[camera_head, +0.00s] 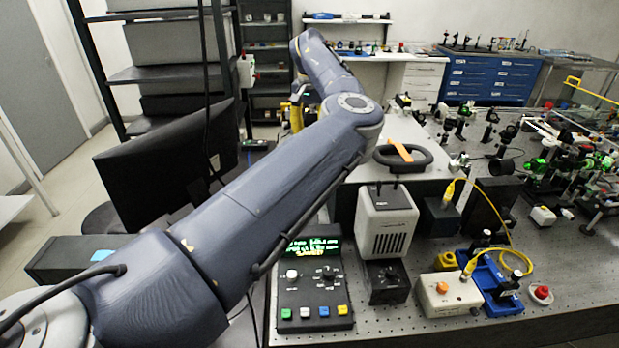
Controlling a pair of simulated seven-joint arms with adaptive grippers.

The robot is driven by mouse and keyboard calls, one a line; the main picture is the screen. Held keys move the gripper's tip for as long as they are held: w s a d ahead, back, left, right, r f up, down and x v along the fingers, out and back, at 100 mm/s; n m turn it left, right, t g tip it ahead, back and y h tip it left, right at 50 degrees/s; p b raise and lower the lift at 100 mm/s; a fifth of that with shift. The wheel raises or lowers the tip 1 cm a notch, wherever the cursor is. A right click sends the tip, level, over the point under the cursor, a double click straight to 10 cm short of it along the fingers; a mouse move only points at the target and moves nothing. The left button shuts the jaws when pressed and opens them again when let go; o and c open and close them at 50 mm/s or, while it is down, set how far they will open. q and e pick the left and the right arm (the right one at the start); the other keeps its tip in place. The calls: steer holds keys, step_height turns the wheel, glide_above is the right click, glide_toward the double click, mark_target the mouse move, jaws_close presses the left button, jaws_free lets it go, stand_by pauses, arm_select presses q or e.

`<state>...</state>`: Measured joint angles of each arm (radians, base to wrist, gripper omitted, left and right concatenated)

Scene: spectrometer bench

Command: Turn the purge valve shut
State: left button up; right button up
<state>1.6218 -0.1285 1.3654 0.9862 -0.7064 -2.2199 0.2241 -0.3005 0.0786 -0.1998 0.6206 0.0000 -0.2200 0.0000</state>
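My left arm crosses the picture from the lower left and bends at the back near the top centre. A small grey-blue part (298,90) hangs below its far end, just above an upright yellow thing (296,117). I cannot tell whether this part is my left gripper, and the fingers cannot be made out. The arm hides part of the yellow thing. I cannot pick out the purge valve with certainty. A black oval ring with an orange bar (400,152) stands behind the white vented housing (386,222). My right gripper is not in view.
A control box with a green display (314,285) sits at the bench's front left. A white box with an orange button (449,292) and a blue tray (490,272) are to its right. A black monitor (160,170) stands left of my arm. Optics crowd the right.

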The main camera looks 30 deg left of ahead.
arm_select(q)
step_height(320, 180, down, 17)
steer(key=shift+f, duration=0.15)
stand_by(0.5)
steer(key=shift+o, duration=0.3)
jaws_close()
